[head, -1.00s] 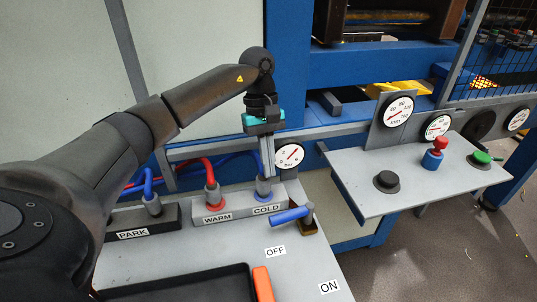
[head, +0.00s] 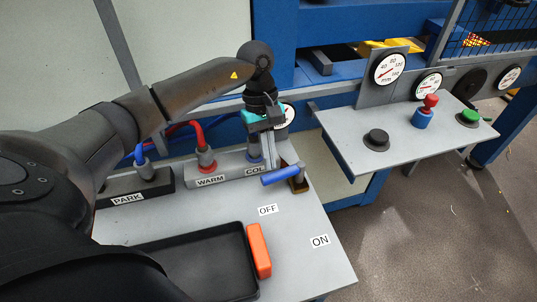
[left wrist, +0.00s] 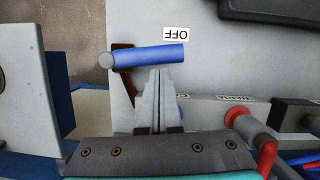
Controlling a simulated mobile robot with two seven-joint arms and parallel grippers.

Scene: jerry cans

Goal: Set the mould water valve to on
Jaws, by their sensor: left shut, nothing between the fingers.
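The valve has a blue lever handle (head: 281,175) on a brass-coloured body (head: 299,186) at the bench's right edge. The lever points left in the head view, on the side of the OFF label (head: 268,210). The ON label (head: 320,241) lies nearer the front right corner. My left gripper (head: 271,163) is shut and empty, fingers pointing down just behind the lever. In the left wrist view its fingertips (left wrist: 159,72) sit close beside the blue lever (left wrist: 148,56); I cannot tell whether they touch. My right gripper is not in view.
Warm (head: 207,160) and cold (head: 253,150) hose connectors stand just left of and behind my gripper. A black tray (head: 190,250) with an orange block (head: 259,250) is at the front. A control shelf (head: 400,150) with buttons and gauges stands right. The bench around the labels is clear.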

